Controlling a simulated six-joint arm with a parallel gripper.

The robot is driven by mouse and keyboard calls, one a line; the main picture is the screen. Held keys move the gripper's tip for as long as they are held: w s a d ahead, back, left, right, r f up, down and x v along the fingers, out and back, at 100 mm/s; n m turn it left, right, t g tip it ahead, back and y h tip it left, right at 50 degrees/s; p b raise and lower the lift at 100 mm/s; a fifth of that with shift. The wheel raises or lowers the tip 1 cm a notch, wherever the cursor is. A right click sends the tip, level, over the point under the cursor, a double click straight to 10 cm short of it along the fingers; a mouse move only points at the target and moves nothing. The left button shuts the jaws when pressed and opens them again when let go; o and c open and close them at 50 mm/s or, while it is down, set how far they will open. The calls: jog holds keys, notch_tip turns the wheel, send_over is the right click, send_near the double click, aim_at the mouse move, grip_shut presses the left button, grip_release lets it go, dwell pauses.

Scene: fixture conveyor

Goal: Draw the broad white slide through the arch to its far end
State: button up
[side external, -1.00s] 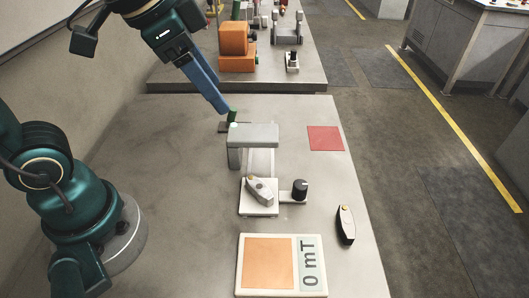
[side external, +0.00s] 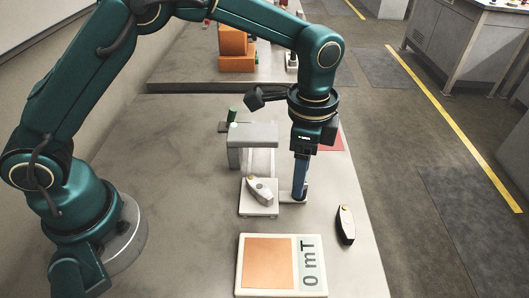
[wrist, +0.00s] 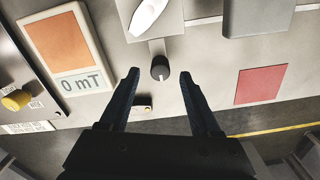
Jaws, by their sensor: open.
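A pale track (side external: 260,163) runs from the slide toward the arch. In the wrist view, a black knob (wrist: 160,68) stands on a side arm of the slide (wrist: 171,30). My gripper (wrist: 160,74) is open and above the knob, which shows between its fingertips. In the side view, my gripper (side external: 299,198) hides the knob. I cannot tell whether the fingers reach down around it.
A 0 mT meter with an orange panel (side external: 267,263) lies in front of the slide. A red square (wrist: 261,85) marks the table. The table left of the slide is clear.

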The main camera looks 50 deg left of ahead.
aim_at(274, 191)
jog(key=shift+f, duration=2.15)
grip_shut()
